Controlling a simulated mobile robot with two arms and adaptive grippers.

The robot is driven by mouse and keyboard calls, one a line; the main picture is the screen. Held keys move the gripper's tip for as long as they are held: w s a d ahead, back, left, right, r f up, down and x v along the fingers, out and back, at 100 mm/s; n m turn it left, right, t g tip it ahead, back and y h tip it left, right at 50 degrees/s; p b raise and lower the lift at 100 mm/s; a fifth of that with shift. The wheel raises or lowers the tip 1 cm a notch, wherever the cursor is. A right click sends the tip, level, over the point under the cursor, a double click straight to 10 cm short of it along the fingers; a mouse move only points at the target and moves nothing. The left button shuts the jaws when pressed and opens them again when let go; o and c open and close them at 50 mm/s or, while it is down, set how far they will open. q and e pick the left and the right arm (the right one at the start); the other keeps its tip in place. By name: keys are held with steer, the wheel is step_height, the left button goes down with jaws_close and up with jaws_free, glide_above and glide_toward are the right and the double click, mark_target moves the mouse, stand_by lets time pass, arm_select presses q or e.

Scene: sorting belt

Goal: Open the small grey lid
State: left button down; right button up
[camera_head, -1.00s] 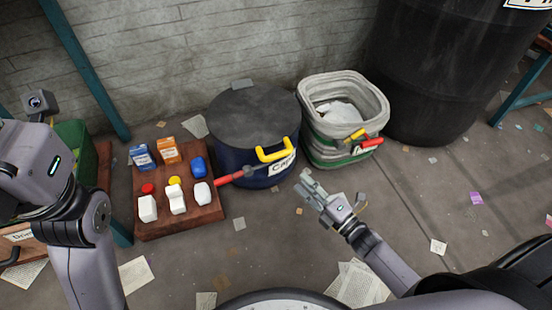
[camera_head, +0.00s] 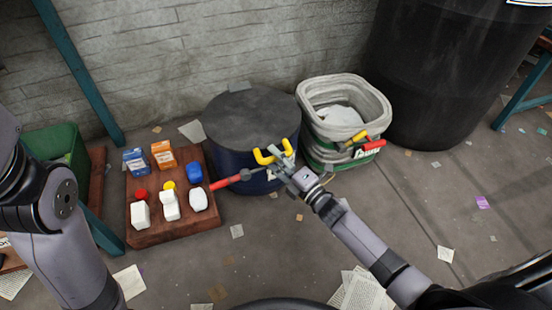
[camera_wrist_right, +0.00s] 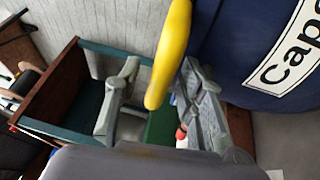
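The small grey lid (camera_head: 248,112) lies flat and closed on a round blue bin (camera_head: 228,163) labelled Caps. A yellow handle (camera_head: 264,157) sticks out at the lid's front edge, and it also shows in the right wrist view (camera_wrist_right: 172,55). My right gripper (camera_head: 282,164) is at the right end of this handle. In the right wrist view its fingers (camera_wrist_right: 160,106) are apart, with the handle between them; I see no clear grip. My left arm shows at the left edge of the head view, but its gripper is out of the picture.
A red-handled tool (camera_head: 226,182) sticks out in front of the bin. A brown board (camera_head: 150,238) with bottles and boxes stands to the left. An open grey-rimmed bin (camera_head: 380,97) stands close on the right, a big black barrel (camera_head: 425,80) beyond it.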

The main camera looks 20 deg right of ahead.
steer(key=shift+c, duration=0.5)
jaws_close()
